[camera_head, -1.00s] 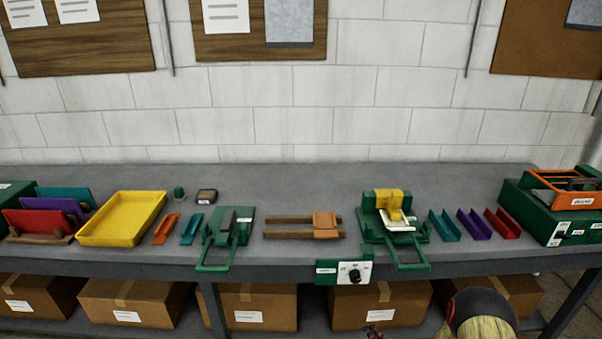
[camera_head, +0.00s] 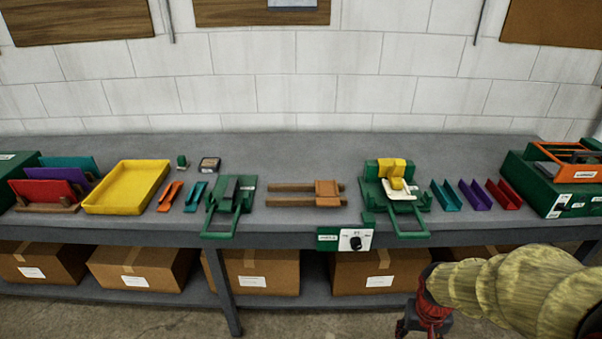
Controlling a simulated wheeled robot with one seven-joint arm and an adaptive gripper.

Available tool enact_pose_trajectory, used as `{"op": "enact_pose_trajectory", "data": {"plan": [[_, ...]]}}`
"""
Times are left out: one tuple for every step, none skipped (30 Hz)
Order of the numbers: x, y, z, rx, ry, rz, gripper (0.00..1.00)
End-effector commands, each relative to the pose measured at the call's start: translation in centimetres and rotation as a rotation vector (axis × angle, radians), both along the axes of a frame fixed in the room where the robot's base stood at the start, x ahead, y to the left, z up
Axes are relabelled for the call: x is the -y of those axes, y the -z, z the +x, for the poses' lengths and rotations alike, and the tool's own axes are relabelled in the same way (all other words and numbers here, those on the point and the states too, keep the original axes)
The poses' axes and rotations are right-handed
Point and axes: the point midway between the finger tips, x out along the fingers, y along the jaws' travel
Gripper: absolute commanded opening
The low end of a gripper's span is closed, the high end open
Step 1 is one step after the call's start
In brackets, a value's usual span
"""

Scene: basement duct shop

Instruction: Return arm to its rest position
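My arm (camera_head: 500,285) shows at the lower right, below the bench's front edge. It reaches in from the right side of the picture in pale yellowish ribbed segments. At its left end is a dark and red part with my gripper (camera_head: 425,322), which hangs low near the bottom edge, in front of the bench's lower shelf. The fingers are partly cut off and too small to tell open from shut. Nothing is seen held there.
The grey bench (camera_head: 300,150) carries a yellow tray (camera_head: 125,187), green fixtures (camera_head: 230,205), a wooden slide (camera_head: 305,193), coloured channels (camera_head: 475,195) and a green box (camera_head: 545,185). A dial panel (camera_head: 345,239) is on the front edge. Cardboard boxes (camera_head: 260,272) sit below. Floor in front is clear.

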Motion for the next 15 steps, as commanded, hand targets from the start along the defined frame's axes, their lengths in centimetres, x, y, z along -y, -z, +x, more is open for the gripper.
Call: {"op": "enact_pose_trajectory", "data": {"plan": [[-1.0,-2.7,-1.1,0.002,-0.03,0.004,0.47],[-1.6,-4.0,-1.9,-0.001,-0.048,0.008,0.47],[-2.3,-5.7,-2.9,-0.002,-0.069,0.015,0.47],[-2.9,-6.9,-3.7,0.002,-0.083,0.02,0.47],[-3.5,-8.1,-4.4,0.008,-0.095,0.024,0.47],[-4.3,-9.7,-5.2,0.022,-0.109,0.03,0.47],[-4.8,-10.8,-5.8,0.037,-0.118,0.035,0.47],[-5.3,-11.9,-6.3,0.055,-0.123,0.038,0.47],[-6.0,-13.4,-6.8,0.089,-0.13,0.042,0.47],[-6.4,-14.4,-7.1,0.118,-0.136,0.043,0.47],[-6.8,-15.5,-7.2,0.152,-0.143,0.043,0.47],[-7.3,-16.8,-7.3,0.2,-0.154,0.041,0.47],[-7.6,-17.8,-7.4,0.235,-0.163,0.039,0.47],[-7.8,-18.7,-7.5,0.267,-0.171,0.036,0.47],[-8.1,-19.9,-7.5,0.307,-0.183,0.032,0.47]]}}
